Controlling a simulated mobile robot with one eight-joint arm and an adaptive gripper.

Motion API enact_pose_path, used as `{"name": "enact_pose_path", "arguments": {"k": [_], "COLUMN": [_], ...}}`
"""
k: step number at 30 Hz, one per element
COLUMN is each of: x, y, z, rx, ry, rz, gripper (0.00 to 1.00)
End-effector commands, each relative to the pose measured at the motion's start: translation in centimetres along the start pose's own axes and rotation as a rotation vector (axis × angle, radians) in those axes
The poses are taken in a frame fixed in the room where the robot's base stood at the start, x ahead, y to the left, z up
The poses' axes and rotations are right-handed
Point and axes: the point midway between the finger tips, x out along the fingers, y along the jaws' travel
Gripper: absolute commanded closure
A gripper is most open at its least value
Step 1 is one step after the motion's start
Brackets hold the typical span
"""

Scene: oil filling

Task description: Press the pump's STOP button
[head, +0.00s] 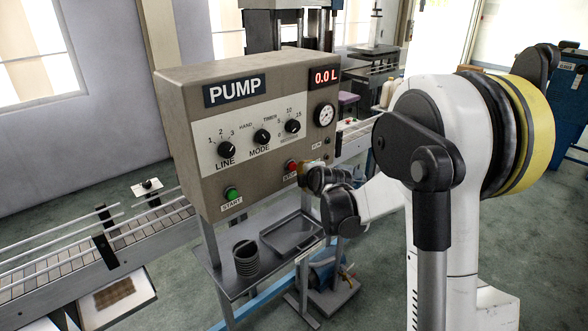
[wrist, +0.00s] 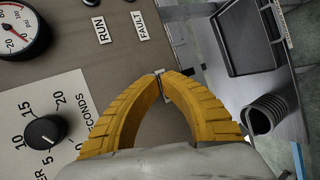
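The grey pump panel (head: 190,120) faces me in the head view, with the red STOP button (head: 292,166) low on its right part. Its white label (head: 289,178) is partly covered by my arm. My gripper (head: 312,168) is just right of the button, close to the panel face. In the wrist view my gripper's yellow fingers (wrist: 160,74) come together at the tips, over a white label mostly hidden behind them. The red button does not show in the wrist view. I cannot tell whether the tips touch the panel.
The green START button (head: 231,194) is lower left on the panel. Knobs (head: 262,136), a gauge (head: 325,115) and a display (head: 324,77) reading 0.0 L are above. A tray (head: 292,234) and a ribbed cup (head: 247,258) stand on the shelf below. A conveyor (head: 70,262) runs left.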

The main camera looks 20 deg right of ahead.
Motion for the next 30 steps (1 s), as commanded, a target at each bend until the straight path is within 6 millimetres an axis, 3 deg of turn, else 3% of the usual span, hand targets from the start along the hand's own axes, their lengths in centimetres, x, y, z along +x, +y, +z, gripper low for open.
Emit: {"name": "enact_pose_path", "arguments": {"k": [5, 21, 30], "x": [-0.1, -3.8, -4.0], "y": [-0.1, -2.1, -2.1], "z": [0.1, 2.1, 2.1], "rx": [0.000, 0.001, 0.000], "ry": [-0.001, 0.000, 0.000], "rz": [0.000, -0.001, 0.000], "gripper": [1.00, 1.00, 1.00]}}
